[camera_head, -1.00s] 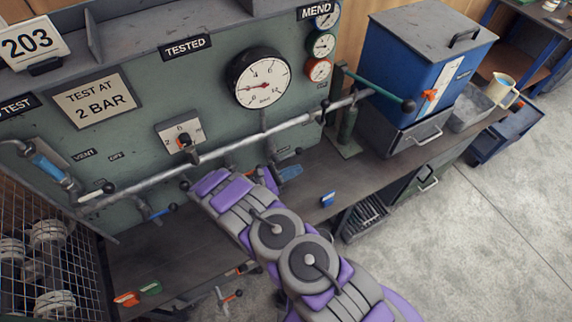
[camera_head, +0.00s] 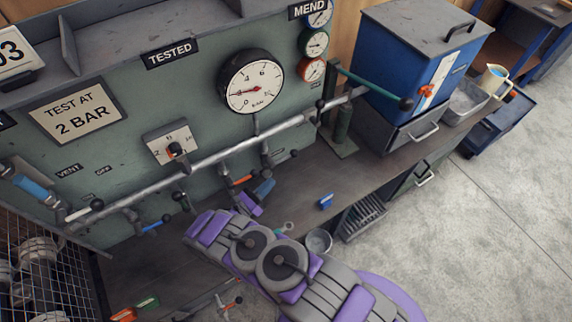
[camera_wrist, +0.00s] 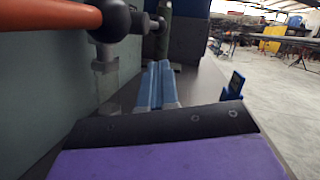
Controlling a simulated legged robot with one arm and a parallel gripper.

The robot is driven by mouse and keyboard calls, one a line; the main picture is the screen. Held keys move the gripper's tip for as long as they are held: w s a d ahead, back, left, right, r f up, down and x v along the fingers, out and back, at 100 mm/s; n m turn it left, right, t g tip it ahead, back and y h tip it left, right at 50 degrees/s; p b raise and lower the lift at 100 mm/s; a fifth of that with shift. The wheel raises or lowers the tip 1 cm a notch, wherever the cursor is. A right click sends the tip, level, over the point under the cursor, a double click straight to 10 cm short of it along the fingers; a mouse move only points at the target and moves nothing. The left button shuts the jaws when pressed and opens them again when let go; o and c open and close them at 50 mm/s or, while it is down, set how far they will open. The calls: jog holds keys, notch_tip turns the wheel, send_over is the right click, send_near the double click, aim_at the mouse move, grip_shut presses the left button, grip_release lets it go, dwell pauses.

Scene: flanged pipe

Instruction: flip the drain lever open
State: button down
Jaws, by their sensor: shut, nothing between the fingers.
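Short levers hang on the valves under the grey pipe (camera_head: 225,153). No drain label is readable, so I cannot tell for certain which is the drain lever. An orange lever (camera_head: 243,180) sits below the pipe's right half, right beside my gripper (camera_head: 264,188). In the wrist view an orange lever (camera_wrist: 45,16) with a dark ball crosses the upper left, close to the camera. My gripper's pale blue fingers (camera_wrist: 156,86) are shut and empty, pointing along the bench below and right of that lever. Whether they touch it is not visible.
A blue-handled lever (camera_head: 156,225) is farther left. A small blue item (camera_head: 326,201) stands on the bench (camera_head: 345,180) right of my gripper. A green post (camera_head: 341,125) and a blue box (camera_head: 418,65) stand at the right. A grey cup (camera_head: 319,241) is near my arm.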

jog(key=p+x, duration=0.1)
jog(key=x, duration=0.9)
dwell(0.5)
